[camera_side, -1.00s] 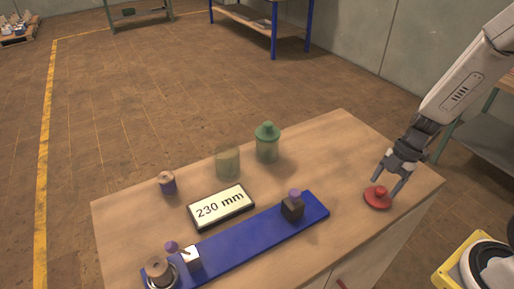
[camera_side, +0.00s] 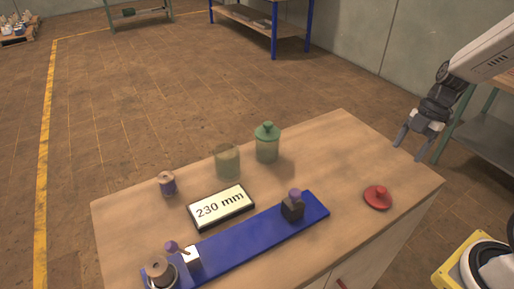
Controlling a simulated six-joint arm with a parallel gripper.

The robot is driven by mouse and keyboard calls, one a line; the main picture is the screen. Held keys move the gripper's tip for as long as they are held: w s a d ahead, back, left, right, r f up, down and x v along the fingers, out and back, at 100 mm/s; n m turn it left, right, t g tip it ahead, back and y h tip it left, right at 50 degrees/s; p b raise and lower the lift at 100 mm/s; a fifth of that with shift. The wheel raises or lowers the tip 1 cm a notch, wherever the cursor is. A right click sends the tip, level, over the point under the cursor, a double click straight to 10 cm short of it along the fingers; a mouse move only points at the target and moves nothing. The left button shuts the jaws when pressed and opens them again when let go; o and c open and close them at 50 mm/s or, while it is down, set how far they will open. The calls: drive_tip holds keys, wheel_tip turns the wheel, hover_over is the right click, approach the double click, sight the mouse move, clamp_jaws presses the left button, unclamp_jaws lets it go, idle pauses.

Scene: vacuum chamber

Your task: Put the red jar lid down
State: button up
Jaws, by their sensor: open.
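The red jar lid (camera_side: 378,197) lies flat on the wooden table, knob up, near the table's right end. My gripper (camera_side: 408,153) is open and empty. It is up and to the right of the lid in the picture, clear of it, above the table's far right edge. A glass jar without a lid (camera_side: 228,163) stands near the middle of the table. A jar with a green lid (camera_side: 267,145) stands beside it to the right.
A blue rail (camera_side: 235,248) with purple-knobbed blocks and a spool-like end runs along the front. A sign reading 230 mm (camera_side: 221,206) lies behind it. A small purple spool (camera_side: 167,184) stands at left. The wooden table top (camera_side: 335,160) is bare between the green-lidded jar and the red lid.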

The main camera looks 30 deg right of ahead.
drive_tip(key=shift+a, duration=0.15)
idle(0.5)
drive_tip(key=a+m+h, duration=0.1)
drive_tip(key=m, duration=0.2)
drive_tip(key=a+f+m+h, duration=0.1)
drive_tip(key=a+m, duration=0.1)
drive_tip(key=m, duration=0.1)
drive_tip(key=a+f+m+h, duration=0.1)
drive_tip(key=a+m, duration=0.1)
drive_tip(key=m, duration=0.1)
drive_tip(key=shift+s+a+f, duration=0.1)
drive_tip(key=shift+s, duration=0.05)
drive_tip(key=a+m+t, duration=0.1)
drive_tip(key=m, duration=0.2)
drive_tip(key=a+m+h, duration=0.1)
drive_tip(key=a+m, duration=0.1)
drive_tip(key=m, duration=0.1)
drive_tip(key=a+m+t, duration=0.1)
drive_tip(key=a+m, duration=0.1)
drive_tip(key=m, duration=0.1)
drive_tip(key=shift+s+a+f+t, duration=0.2)
drive_tip(key=shift+a+f+t, duration=0.1)
drive_tip(key=shift+f, duration=0.1)
